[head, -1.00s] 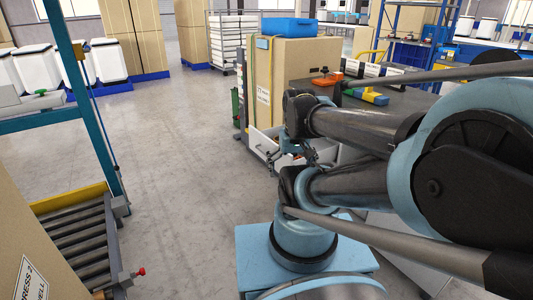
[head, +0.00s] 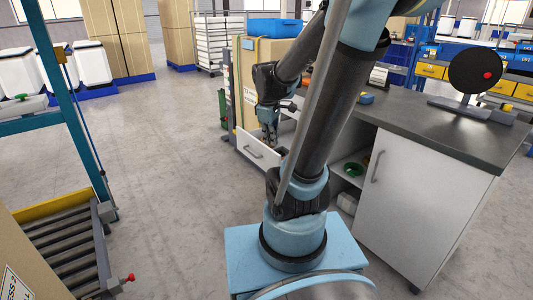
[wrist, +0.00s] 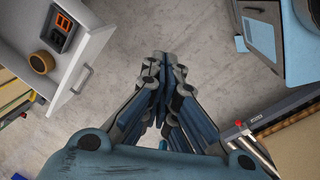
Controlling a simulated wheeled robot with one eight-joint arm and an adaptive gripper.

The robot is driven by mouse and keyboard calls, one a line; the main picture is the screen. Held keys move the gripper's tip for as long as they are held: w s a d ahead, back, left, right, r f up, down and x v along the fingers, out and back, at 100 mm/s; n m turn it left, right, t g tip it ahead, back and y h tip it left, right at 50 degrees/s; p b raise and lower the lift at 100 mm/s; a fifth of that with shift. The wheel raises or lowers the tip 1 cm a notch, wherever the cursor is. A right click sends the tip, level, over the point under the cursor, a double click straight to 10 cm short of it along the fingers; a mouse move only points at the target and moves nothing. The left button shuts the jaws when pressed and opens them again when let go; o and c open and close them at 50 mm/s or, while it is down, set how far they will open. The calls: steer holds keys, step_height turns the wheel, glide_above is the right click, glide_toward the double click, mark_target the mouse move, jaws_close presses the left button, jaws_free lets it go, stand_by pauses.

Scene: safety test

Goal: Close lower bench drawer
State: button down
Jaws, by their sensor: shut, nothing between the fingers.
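The lower bench drawer (head: 258,150) is pulled out from the bench, its white front and grey handle facing the open floor. In the wrist view the drawer (wrist: 97,42) is at the upper left, with its handle (wrist: 83,79) on the near side. Inside it lie an orange-and-black item (wrist: 62,31) and a round brown item (wrist: 42,62). My gripper (head: 270,143) is shut and empty, pointing down by the drawer in the head view. In the wrist view my gripper (wrist: 162,62) is over bare floor, apart from the handle. My arm hides part of the bench.
The bench's dark worktop (head: 440,122) and white cabinet door (head: 405,195) are at the right. An open shelf (head: 345,172) holds a green item. A roller conveyor (head: 70,245) stands at the lower left. The floor between conveyor and drawer is clear.

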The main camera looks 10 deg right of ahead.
mark_target(267, 150)
steer(key=w+a+f+n, duration=0.1)
steer(key=w+f+n, duration=0.25)
steer(key=w, duration=0.25)
steer(key=w+a+f+n+h, duration=0.1)
steer(key=w+f+n, duration=0.1)
steer(key=w+n, duration=0.4)
steer(key=w+a+f+n, duration=0.1)
steer(key=w+f+n, duration=0.2)
steer(key=w, duration=0.4)
steer(key=shift+w+d+f, duration=0.45)
steer(key=shift+d+f, duration=0.55)
steer(key=shift+f, duration=0.65)
steer(key=shift+w+d+f, duration=0.5)
steer(key=shift+d+f, duration=0.55)
steer(key=shift+f, duration=0.6)
steer(key=shift+w+d+f, duration=0.45)
steer(key=shift+d+f, duration=0.55)
steer(key=shift+f, duration=0.65)
steer(key=shift+w, duration=0.1)
